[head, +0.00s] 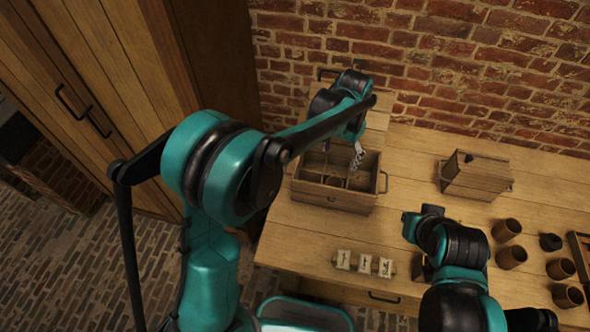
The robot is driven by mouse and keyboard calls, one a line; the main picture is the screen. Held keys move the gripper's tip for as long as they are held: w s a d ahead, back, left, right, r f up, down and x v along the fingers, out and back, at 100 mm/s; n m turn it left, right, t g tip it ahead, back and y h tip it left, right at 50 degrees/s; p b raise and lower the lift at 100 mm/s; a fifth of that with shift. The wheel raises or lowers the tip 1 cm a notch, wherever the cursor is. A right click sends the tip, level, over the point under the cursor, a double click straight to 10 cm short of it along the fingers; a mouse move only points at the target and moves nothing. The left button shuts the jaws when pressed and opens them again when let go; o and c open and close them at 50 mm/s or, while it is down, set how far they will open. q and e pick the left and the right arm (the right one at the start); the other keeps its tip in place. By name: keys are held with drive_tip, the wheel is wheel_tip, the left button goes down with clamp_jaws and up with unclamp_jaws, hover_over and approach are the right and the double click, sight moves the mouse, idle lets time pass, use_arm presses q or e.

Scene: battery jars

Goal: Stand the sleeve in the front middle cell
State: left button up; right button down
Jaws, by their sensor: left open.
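The wooden crate (331,198) stands open on the table, its inside split into cells by dividers. My left gripper (356,157) is at the crate's right inner side, over its opening, with its silver fingers pointing down and open. I see nothing held between them. Brown round shapes show dimly inside the crate; I cannot tell which, if any, is the sleeve. The front middle cell is partly hidden by the crate's front wall. Brown cup-like cylinders (512,257) stand at the right of the table. My right arm is at the lower right; its fingers do not show.
A closed wooden box (478,176) with side handles stands at the back right. Three small marked cards (364,263) stand near the front edge. A dark round-topped item (550,242) is among the cylinders. A brick wall (480,60) closes off the back. The table between crate and box is clear.

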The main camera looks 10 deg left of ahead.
use_arm(q)
drive_tip(key=s+a+r+n+t, duration=0.3)
drive_tip(key=s+a+r+t, duration=0.1)
drive_tip(key=s+a+r, duration=0.55)
drive_tip(key=s+a+f+n+t, duration=0.2)
drive_tip(key=s+a+n+t, duration=0.1)
drive_tip(key=s+a, duration=0.5)
drive_tip(key=shift+s+a+f, duration=0.15)
drive_tip(key=shift+s+f, duration=0.2)
drive_tip(key=shift+s, duration=0.7)
